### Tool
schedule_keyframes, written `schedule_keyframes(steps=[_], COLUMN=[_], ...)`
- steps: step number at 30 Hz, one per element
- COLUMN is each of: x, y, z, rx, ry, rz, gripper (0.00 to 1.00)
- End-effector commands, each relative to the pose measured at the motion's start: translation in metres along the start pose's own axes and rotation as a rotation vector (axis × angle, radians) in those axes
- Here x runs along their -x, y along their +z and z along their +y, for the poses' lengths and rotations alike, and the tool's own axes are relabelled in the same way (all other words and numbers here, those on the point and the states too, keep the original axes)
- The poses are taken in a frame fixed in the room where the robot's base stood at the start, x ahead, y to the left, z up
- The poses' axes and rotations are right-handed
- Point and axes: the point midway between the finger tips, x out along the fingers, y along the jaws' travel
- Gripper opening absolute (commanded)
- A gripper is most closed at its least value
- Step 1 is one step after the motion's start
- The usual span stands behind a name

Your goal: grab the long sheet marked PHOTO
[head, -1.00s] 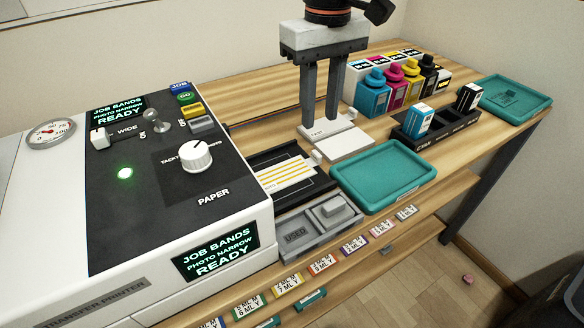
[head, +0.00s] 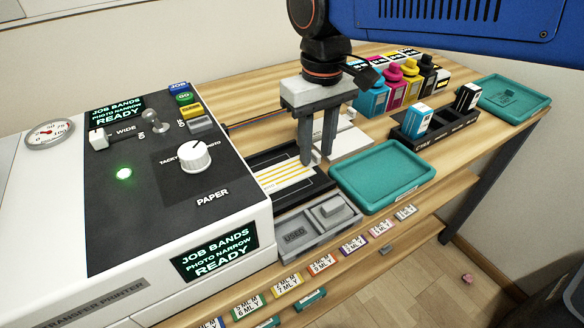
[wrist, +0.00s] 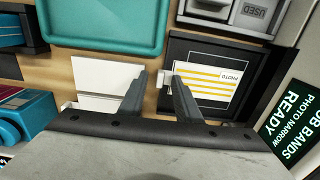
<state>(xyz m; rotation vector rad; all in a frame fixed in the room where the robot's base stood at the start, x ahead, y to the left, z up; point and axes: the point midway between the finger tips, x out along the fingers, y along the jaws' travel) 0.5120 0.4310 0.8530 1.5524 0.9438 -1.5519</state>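The sheet marked PHOTO (wrist: 233,77) is white with yellow stripes and lies in a black tray (wrist: 207,48) in the wrist view. In the head view the striped sheet (head: 284,174) lies right of the printer. A small white tab (wrist: 166,80) sticks out at the sheet's end. My gripper (head: 317,158) is low over that end, its fingers pointing down. In the wrist view the fingertips (wrist: 160,76) are apart, with the tab showing between them. I see nothing gripped; whether a finger touches the tab, I cannot tell.
A plain white sheet (wrist: 102,80) lies beside the tray. A teal tray (head: 385,175) and a grey box marked USED (head: 296,238) stand close by. The printer (head: 225,222) rises at the left. Ink bottles and a dark rack (head: 440,137) stand to the right.

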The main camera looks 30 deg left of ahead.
Motion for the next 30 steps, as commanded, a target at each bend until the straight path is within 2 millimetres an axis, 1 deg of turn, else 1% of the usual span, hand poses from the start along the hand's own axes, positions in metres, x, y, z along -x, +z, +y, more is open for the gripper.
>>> schedule_keyframes(steps=[2, 3, 6, 15, 19, 23, 30], x=[0.0, 0.0, 0.0, 0.001, 0.007, 0.024, 0.068], y=[0.0, 0.0, 0.0, 0.0, 0.0, -0.001, -0.001], z=[0.0, 0.0, 0.0, 0.0, 0.0, 0.0, 0.0], rx=[0.0, 0.0, 0.0, 0.0, 0.0, 0.0, 0.0], ry=[0.0, 0.0, 0.0, 0.0, 0.0, 0.0, 0.0], rz=[0.0, 0.0, 0.0, 0.0, 0.001, 0.002, 0.002], gripper=[0.3, 0.21, 0.0, 0.0, 0.0, 0.0, 0.0])
